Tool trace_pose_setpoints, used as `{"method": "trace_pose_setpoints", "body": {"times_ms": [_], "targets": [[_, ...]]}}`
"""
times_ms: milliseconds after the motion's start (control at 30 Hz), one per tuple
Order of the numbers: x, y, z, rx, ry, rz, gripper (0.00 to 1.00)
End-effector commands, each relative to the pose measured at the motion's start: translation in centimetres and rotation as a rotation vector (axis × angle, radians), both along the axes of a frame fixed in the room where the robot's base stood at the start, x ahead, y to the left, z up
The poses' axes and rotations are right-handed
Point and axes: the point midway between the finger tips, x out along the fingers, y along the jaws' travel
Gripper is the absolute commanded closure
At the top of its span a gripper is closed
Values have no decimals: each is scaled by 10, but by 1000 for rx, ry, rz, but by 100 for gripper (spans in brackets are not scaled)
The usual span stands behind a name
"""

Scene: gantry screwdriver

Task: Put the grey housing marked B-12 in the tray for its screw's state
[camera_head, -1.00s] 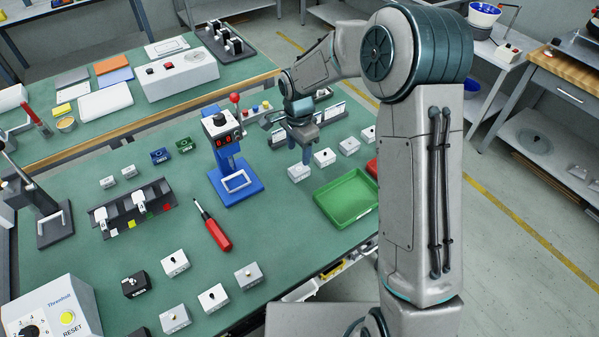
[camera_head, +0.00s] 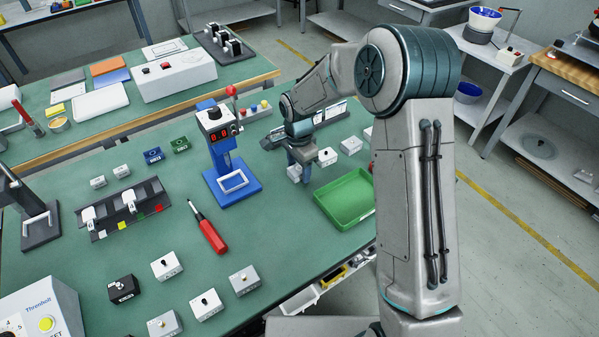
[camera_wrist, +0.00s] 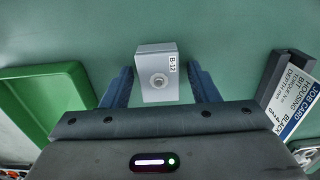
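The grey housing marked B-12 (camera_wrist: 159,88) lies on the green bench top, its label and a round pale screw on its upper face in the wrist view. How far the screw stands out is hard to tell. My gripper (camera_wrist: 160,85) is open, with one blue finger on each side of the housing and a small gap showing on both sides. In the head view my gripper (camera_head: 302,170) is down at the bench and partly hides the housing (camera_head: 293,174). The green tray (camera_head: 327,208) is just to the right, and at the left of the wrist view (camera_wrist: 78,112).
Several light housings, one of them (camera_head: 327,156), stand behind and right of my gripper. A blue screwdriver stand (camera_head: 233,184) with a red display is to the left. A job card (camera_wrist: 295,97) stands at the right of the wrist view. A red screwdriver (camera_head: 212,236) lies in front.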

Motion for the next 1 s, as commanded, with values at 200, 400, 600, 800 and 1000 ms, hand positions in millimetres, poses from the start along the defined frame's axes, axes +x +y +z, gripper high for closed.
{"method": "trace_pose_setpoints", "body": {"times_ms": [200, 400, 600, 800, 1000], "targets": [[0, 0, 0, 0, 0, 0, 92], [0, 0, 5, 0, 0, 0, 92], [0, 0, 21, -1, -1, 0, 92], [0, 0, 37, 1, -1, -1, 92], [0, -1, 53, -1, -1, -1, 92]]}}
